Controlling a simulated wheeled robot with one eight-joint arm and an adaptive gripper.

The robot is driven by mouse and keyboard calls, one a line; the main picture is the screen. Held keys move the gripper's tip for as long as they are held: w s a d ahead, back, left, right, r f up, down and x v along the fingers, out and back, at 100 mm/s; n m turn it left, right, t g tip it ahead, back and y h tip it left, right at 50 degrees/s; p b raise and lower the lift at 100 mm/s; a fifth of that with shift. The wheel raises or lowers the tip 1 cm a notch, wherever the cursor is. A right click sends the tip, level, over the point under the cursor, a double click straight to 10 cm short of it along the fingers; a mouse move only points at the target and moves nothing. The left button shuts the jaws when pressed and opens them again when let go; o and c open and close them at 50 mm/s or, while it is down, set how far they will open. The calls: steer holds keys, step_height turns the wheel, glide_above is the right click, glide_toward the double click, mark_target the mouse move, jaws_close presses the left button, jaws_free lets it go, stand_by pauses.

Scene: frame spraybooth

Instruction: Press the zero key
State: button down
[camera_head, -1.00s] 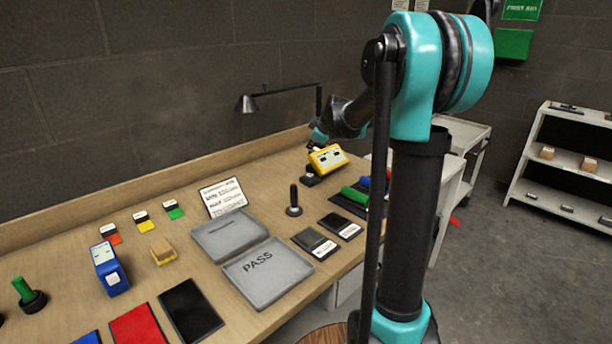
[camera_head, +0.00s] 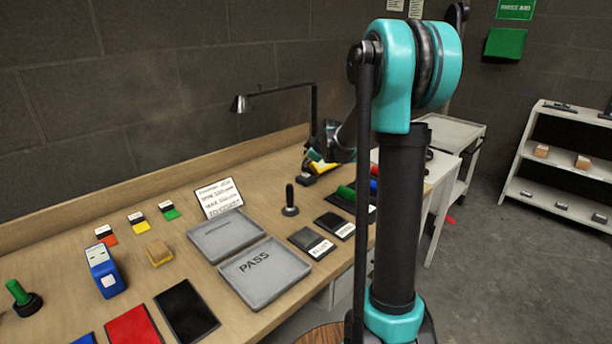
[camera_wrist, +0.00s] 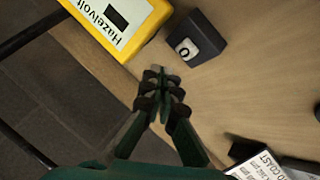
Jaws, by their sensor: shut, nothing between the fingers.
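The zero key (camera_wrist: 185,48) is a white key marked 0 on a small dark block (camera_wrist: 203,44) in the wrist view. My gripper (camera_wrist: 161,76) is shut and empty. In the picture its fingertips lie below and left of the key, apart from it; the height between them is unclear. A yellow device (camera_wrist: 118,22) labelled Hazelvolt, with a dark display, stands left of the block. In the head view my gripper (camera_head: 318,158) is at the back of the bench, largely covering the yellow device (camera_head: 325,168). The key's face is not readable there.
A lamp (camera_head: 240,104) stands behind. Grey trays (camera_head: 262,272), a dark upright peg (camera_head: 290,205) and coloured items occupy the bench front.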

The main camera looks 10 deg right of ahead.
mark_target(307, 175)
steer(key=shift+f, duration=0.95)
steer(key=shift+f, duration=0.2)
stand_by(0.7)
steer(key=shift+f, duration=0.2)
steer(key=shift+f, duration=0.55)
stand_by(0.7)
steer(key=shift+r, duration=0.15)
stand_by(0.3)
steer(key=shift+r, duration=0.8)
steer(key=shift+r, duration=2.55)
